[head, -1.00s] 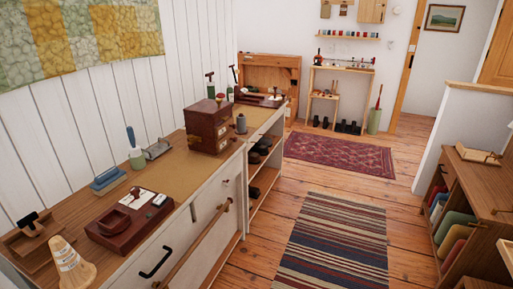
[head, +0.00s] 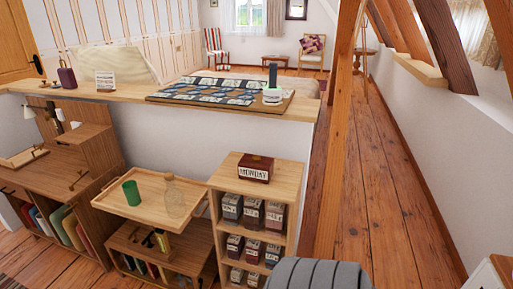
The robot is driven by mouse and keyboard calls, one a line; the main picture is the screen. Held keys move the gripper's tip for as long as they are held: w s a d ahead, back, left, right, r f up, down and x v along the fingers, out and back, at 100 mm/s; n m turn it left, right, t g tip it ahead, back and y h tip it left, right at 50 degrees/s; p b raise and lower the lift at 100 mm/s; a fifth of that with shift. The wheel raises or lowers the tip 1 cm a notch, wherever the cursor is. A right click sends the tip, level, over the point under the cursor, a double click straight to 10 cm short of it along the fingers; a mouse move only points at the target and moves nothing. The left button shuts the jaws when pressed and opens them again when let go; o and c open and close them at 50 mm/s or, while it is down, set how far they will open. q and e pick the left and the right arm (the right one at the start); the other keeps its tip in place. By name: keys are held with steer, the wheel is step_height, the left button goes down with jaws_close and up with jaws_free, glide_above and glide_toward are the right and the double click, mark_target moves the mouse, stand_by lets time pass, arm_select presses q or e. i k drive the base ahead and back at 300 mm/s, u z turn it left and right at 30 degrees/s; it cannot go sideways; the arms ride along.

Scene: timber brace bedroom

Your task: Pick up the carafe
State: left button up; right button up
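A clear glass carafe (head: 174,199) stands upright on a light wooden tray-like top (head: 150,213) at the lower left of the head view. It is see-through, so its outline is faint. A green cup (head: 131,193) stands to its left on the same top. Neither of my grippers shows in the head view.
A wooden shelf (head: 255,196) with several labelled boxes stands right of the carafe, a "MONDAY" box (head: 255,168) on top. A half wall with a wooden ledge (head: 130,92) rises behind. A timber post (head: 338,130) stands right; the plank floor (head: 385,200) beyond it is clear.

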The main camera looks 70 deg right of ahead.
mark_target(174, 198)
steer(key=z, duration=1.5)
steer(key=k, duration=0.55)
steer(key=z, duration=1.05)
steer(key=i, duration=0.7)
steer(key=z, duration=0.85)
steer(key=i, duration=1.1)
steer(key=u, duration=0.95)
steer(key=i, duration=0.75)
steer(key=u, duration=0.9)
